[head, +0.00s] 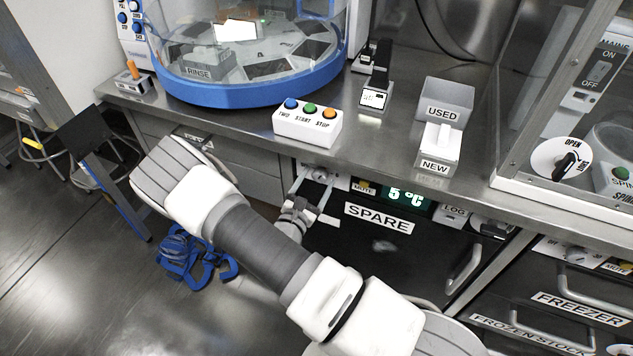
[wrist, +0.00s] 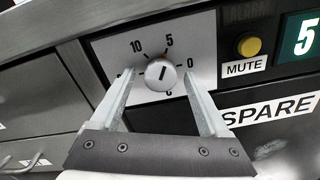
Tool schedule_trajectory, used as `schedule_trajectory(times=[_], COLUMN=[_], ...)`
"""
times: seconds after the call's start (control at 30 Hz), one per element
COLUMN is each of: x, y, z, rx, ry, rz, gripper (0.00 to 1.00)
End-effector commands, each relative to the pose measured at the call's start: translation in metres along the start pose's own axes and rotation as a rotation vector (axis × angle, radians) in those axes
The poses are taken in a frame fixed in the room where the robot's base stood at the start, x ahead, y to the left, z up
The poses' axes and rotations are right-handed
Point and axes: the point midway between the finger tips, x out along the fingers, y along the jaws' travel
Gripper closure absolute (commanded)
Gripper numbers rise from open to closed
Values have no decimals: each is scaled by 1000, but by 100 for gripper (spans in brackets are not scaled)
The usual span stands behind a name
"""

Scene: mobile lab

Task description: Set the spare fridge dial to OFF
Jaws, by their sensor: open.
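The spare fridge dial is a round light-grey knob (wrist: 161,75) on a pale plate, left of the MUTE button. The marks 10, 5 and 0 show around it; the marks below and to its left are partly hidden or too small to read. A dark line on the knob runs close to vertical, but I cannot tell which end points. My gripper (wrist: 158,80) is open, with one finger on each side of the knob; contact is not clear. In the head view my gripper (head: 311,190) is at the fridge's top left, beside the SPARE label (head: 379,217).
The yellow MUTE button (wrist: 250,46) and the green 5 °C display (head: 407,200) are right of the dial. The steel counter (head: 235,115) overhangs the fridge front. The fridge handle (head: 464,268) is at right. A freezer (head: 583,307) stands further right.

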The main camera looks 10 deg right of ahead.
Motion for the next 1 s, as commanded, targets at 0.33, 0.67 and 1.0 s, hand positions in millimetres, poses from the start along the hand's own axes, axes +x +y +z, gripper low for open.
schedule_trajectory(times=[0.33,0.67,1.0], x=[1,0,0], y=[0,0,0], z=[0,0,1], rx=[0,0,-35], ry=[0,0,0], rz=[0,0,0], gripper=[39,98,100])
